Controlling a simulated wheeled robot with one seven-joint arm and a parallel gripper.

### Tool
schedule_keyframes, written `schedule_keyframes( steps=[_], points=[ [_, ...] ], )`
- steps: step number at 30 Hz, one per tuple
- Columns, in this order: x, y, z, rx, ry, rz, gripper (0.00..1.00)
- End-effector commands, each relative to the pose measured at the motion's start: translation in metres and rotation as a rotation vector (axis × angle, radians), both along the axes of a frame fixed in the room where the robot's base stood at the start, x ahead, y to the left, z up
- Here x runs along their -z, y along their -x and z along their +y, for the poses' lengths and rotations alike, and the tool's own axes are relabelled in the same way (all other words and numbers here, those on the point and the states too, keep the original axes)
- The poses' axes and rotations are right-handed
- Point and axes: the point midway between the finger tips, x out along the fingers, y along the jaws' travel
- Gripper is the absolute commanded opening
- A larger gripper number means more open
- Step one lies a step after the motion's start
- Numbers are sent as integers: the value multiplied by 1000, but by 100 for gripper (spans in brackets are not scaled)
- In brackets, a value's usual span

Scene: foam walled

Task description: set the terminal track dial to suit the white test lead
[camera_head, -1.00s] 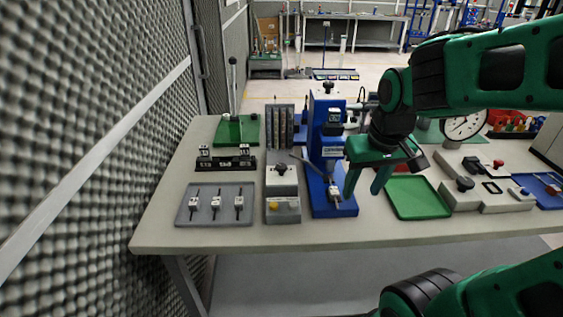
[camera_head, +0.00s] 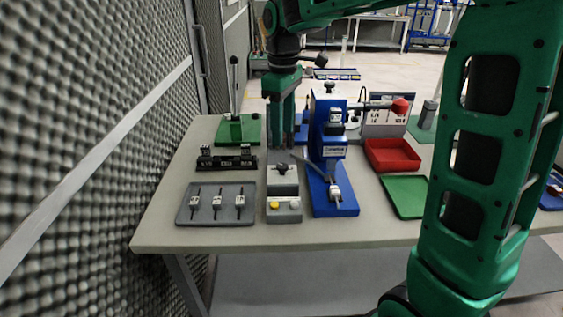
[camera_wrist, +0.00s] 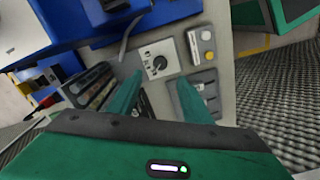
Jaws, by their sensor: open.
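A grey box (camera_head: 282,184) with a black knob (camera_head: 282,169) stands mid-table; this seems to be the dial. In the wrist view the dial knob (camera_wrist: 159,63) sits on a pale plate with marks around it, too small to read. My gripper (camera_head: 281,142) is open and empty, pointing down just behind the grey box. In the wrist view my gripper (camera_wrist: 158,92) has its fingers spread either side below the dial, apart from it. A grey tray (camera_head: 217,218) holds several small white-tagged pieces; I cannot tell whether one is the white test lead.
A blue press (camera_head: 330,150) with a lever stands close right of the dial box. A yellow button (camera_head: 274,205) and a white one are in front of the knob. A red tray (camera_head: 392,155) and green tray (camera_head: 405,195) lie right. A green-based lever (camera_head: 237,130) stands back left.

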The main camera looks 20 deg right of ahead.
Motion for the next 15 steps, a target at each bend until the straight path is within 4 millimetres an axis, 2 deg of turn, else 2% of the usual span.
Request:
schedule_keyframes(
  steps=[5,15],
  points=[
    [14,-1,1,-9,2,8,45],
    [73,0,0,-7,1,8,45]
  ],
)
